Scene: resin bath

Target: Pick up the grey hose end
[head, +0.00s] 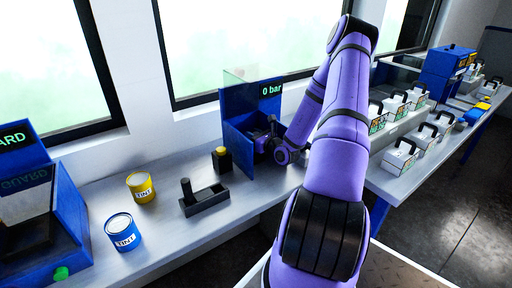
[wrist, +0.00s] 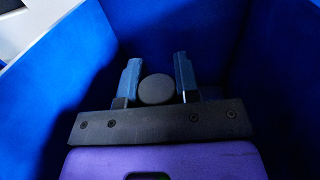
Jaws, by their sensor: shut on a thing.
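My gripper (wrist: 157,72) is inside a blue open-fronted box (head: 238,128) that carries a "0 bar" display. In the wrist view its two blue fingers stand on either side of a round dark grey end (wrist: 157,90), which I take as the grey hose end. The gripper is shut on it. The rest of the hose is not visible. In the head view the gripper (head: 268,137) is small and dark, partly covered by my own arm, and the hose end cannot be made out there.
Blue walls (wrist: 55,75) rise close around the gripper. Left of the box on the bench (head: 160,236) stand a black-and-yellow block (head: 222,160), a dark tray with an upright handle (head: 205,199), a yellow tint tin (head: 141,189) and a blue one (head: 124,235). Several white handled containers (head: 399,156) stand right.

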